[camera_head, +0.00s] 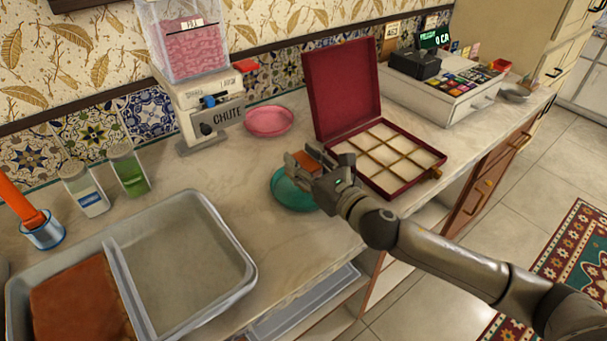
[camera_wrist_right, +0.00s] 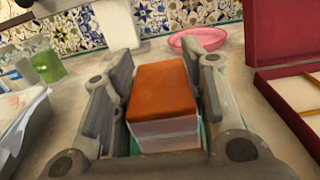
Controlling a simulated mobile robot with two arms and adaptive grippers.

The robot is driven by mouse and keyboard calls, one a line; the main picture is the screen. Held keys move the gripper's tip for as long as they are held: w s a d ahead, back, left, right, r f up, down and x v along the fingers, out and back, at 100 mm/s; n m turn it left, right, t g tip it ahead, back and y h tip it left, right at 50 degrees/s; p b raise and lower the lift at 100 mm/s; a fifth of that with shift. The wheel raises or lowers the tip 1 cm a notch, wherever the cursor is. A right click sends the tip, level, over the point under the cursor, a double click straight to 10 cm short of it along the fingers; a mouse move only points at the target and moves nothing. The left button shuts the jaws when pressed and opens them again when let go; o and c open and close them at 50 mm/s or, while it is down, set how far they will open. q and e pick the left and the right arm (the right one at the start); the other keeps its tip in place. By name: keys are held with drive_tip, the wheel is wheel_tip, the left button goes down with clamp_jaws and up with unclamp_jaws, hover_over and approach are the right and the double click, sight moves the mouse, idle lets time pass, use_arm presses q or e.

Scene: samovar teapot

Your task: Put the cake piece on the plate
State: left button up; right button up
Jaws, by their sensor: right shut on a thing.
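The cake piece (camera_head: 306,161) has a brown-orange top and pale sides. In the right wrist view the cake piece (camera_wrist_right: 163,100) sits between the two fingers of my right gripper (camera_wrist_right: 158,100). My right gripper (camera_head: 308,166) is shut on it, over the teal plate (camera_head: 289,190). The gripper and arm hide part of that plate. I cannot tell whether the cake piece touches the plate. A pink plate (camera_head: 269,121) lies empty farther back and also shows in the wrist view (camera_wrist_right: 199,38). My left gripper is not in view.
A red box (camera_head: 343,88) with an open lid and a divided inside stands right of the gripper. A chute dispenser (camera_head: 207,112) stands behind. A grey tray (camera_head: 243,262) with a large brown slab (camera_head: 80,300) is at the left front. A cash register (camera_head: 440,90) stands at the back right.

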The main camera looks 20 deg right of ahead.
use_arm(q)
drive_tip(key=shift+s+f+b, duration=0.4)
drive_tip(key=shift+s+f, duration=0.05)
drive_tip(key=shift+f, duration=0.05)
use_arm(e)
drive_tip(key=shift+w+f, duration=0.15)
drive_tip(key=shift+f, duration=1.55)
drive_tip(key=shift+f, duration=0.15)
drive_tip(key=o, duration=1.1)
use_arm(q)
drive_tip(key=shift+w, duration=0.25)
use_arm(e)
drive_tip(key=shift+o, duration=0.2)
